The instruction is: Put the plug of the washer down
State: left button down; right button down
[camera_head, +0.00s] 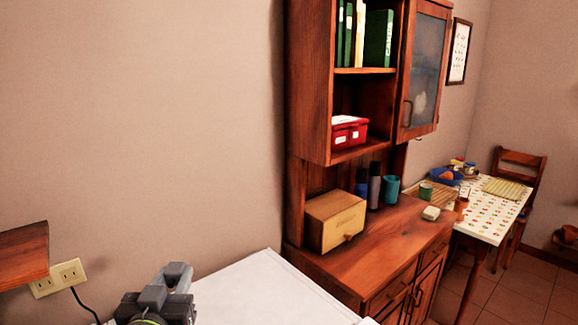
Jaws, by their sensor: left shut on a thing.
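My left gripper (168,278), dark grey, is at the bottom edge of the head view, at the left corner of the white washer top (265,297). It is shut on the plug, which its fingers hide from this view. A black cord (82,303) shows below the wall outlet and runs down to the right, out of the picture. The cream outlet (58,278) has two sockets, and no plug body can be made out in them. My right gripper is not in view.
A brown wooden shelf end (24,254) juts out above the outlet. A tall wooden cabinet (310,90) stands right of the washer, with a wooden box (333,218) on its counter. The visible washer top is bare. A dining table (492,212) stands farther back.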

pick_arm(q)
jog(key=shift+s+d+r, duration=0.3)
jog(key=shift+s+r, duration=0.15)
jog(key=shift+r, duration=0.05)
jog(key=s+d+f+m+g+h, duration=0.3)
jog(key=d+f+m+g+h, duration=0.2)
jog(key=d+m+g+h, duration=0.2)
jog(key=s+d+f+m+g+h, duration=0.4)
jog(key=d+m+g+h, duration=0.3)
jog(key=m+g+h, duration=0.2)
jog(key=shift+d+f+m+g+h, duration=0.4)
jog(key=shift+m+h, duration=0.3)
jog(key=shift+h, duration=0.5)
